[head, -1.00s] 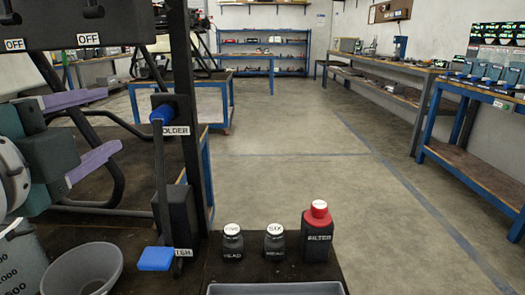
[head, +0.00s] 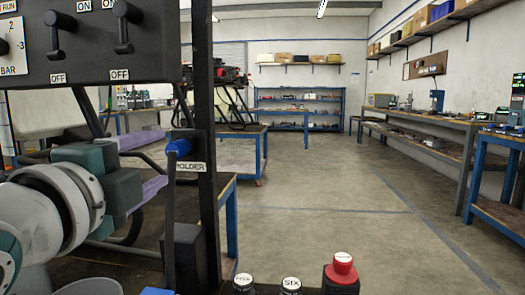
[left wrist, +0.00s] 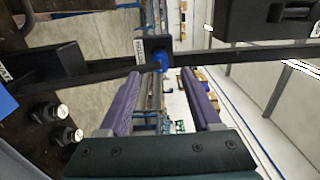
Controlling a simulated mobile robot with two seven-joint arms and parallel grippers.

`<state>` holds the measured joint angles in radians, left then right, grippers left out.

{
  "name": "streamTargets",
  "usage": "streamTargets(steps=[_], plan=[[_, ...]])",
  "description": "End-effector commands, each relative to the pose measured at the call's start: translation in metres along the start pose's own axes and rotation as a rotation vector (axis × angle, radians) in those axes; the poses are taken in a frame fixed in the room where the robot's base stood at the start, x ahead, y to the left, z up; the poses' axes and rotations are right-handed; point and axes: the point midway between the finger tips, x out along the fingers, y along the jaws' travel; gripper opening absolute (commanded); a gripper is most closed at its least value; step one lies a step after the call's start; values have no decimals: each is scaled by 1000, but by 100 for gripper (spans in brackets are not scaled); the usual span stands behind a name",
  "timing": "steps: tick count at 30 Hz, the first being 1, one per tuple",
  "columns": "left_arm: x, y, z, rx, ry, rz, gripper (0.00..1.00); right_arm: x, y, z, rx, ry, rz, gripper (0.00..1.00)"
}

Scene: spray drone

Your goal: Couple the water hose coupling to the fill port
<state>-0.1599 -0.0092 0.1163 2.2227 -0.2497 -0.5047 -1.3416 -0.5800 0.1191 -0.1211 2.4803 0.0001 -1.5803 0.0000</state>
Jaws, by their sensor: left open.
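The blue hose coupling (head: 179,147) sits in a black holder marked HOLDER (head: 188,166) on a dark upright post, left of centre in the head view. In the left wrist view the blue coupling (left wrist: 160,61) shows beyond and between the fingertips. My left gripper (head: 160,160) has two purple fingers, spread apart and empty, just left of the holder. In the left wrist view the open left gripper (left wrist: 162,72) faces the coupling, with a gap left between. I cannot make out the fill port. My right gripper is not in view.
A black switch panel (head: 95,45) hangs above my left arm. The dark post (head: 206,130) stands right of the holder. Open floor (head: 320,210) lies beyond, with benches along the right wall.

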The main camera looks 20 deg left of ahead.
Motion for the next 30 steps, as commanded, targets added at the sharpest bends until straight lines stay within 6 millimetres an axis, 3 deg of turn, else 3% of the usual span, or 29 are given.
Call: streamTargets(steps=[4, 12, 30], plan=[[23, 2, 0, 1, -1, -4, 65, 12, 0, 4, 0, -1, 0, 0], [54, 0, 0, 1, 1, 0, 65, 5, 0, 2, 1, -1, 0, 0], [63, 0, 0, 0, 0, 0, 65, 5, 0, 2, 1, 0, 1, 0]])
